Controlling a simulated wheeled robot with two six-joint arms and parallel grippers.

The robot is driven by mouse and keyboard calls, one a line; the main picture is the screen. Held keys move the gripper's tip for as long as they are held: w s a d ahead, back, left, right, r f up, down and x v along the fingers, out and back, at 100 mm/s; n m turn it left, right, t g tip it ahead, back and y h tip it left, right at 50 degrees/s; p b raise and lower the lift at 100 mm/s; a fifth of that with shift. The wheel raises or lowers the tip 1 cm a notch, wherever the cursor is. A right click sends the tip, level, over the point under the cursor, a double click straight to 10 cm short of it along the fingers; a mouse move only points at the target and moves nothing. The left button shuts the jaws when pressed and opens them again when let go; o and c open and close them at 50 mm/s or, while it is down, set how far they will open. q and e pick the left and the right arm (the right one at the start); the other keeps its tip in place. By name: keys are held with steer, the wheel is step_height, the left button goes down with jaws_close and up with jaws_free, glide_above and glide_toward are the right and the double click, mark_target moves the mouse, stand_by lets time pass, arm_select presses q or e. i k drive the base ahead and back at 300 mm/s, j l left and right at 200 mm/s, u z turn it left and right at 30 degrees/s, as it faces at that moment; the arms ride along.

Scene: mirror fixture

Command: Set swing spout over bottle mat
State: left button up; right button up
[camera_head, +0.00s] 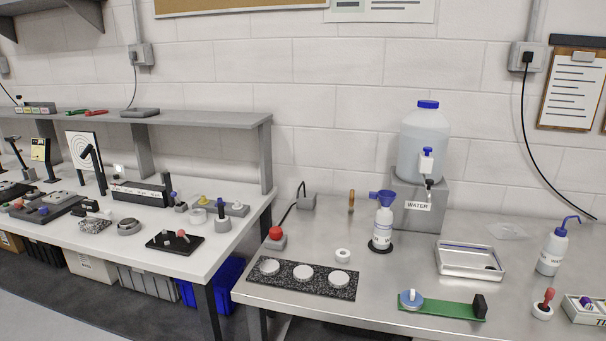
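A large clear water jug (422,145) with a blue cap stands on a grey block (429,218) marked WATER, at the back of the steel table. A white tap (426,163) with a blue top is on its front. A small dark spout piece (429,184) hangs below the tap, in front of the block. Its exact direction is too small to tell. A white bottle (382,230) with a blue funnel (383,197) stands upright on a round black mat (372,250), left of and in front of the tap. Neither gripper is in view.
A metal tray (469,274) lies right of the mat. A white ring (343,255) and a speckled board with several pale discs (303,273) lie left. A green strip (450,309) is in front. A wash bottle (551,251) stands at right. Bare steel separates them.

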mark_target(428, 183)
steer(key=i+l, duration=1)
steer(key=l, duration=0.15)
